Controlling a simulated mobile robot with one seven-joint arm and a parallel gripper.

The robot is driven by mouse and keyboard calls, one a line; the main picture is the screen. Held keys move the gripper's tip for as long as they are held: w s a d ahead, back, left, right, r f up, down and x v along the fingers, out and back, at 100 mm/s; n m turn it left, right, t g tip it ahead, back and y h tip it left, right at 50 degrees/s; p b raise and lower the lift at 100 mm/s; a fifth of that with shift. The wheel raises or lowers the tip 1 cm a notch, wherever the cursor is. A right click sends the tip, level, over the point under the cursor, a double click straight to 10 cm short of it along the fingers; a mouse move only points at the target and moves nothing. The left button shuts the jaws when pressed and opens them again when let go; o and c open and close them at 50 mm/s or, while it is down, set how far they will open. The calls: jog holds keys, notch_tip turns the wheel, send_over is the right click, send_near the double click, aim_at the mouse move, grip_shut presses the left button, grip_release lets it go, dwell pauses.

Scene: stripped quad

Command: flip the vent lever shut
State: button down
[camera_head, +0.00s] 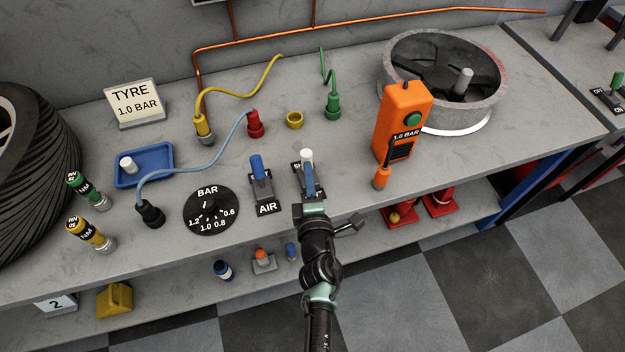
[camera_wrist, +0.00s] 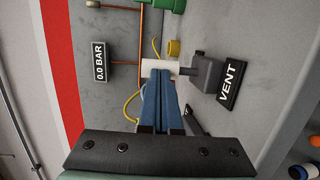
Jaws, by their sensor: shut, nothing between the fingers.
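The vent lever has a white handle (camera_head: 307,155) and stands at the front middle of the bench, on a grey base partly hidden by my arm. In the wrist view the white handle (camera_wrist: 172,67) sticks out from a grey block (camera_wrist: 207,74) beside a black VENT label (camera_wrist: 231,82). My gripper (camera_head: 308,168) is shut and empty, its blue fingers right at the white handle. In the wrist view the fingertips (camera_wrist: 159,74) overlap the handle; I cannot tell whether they touch it.
The blue AIR lever (camera_head: 257,168) stands close left, with the BAR dial (camera_head: 211,209) beyond it. An orange handset (camera_head: 402,115) stands to the right, near a grey round housing (camera_head: 486,110). Hoses and fittings are behind. A 0.0 BAR display (camera_wrist: 99,59) shows in the wrist view.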

jog(key=shift+w+a+r+g+p, duration=0.1)
jog(key=shift+w+r+g+p, duration=0.3)
jog(key=shift+p, duration=0.7)
jog(key=shift+w+a+f+p, duration=0.1)
jog(key=shift+w+f+p, duration=0.05)
jog(key=shift+p, duration=0.3)
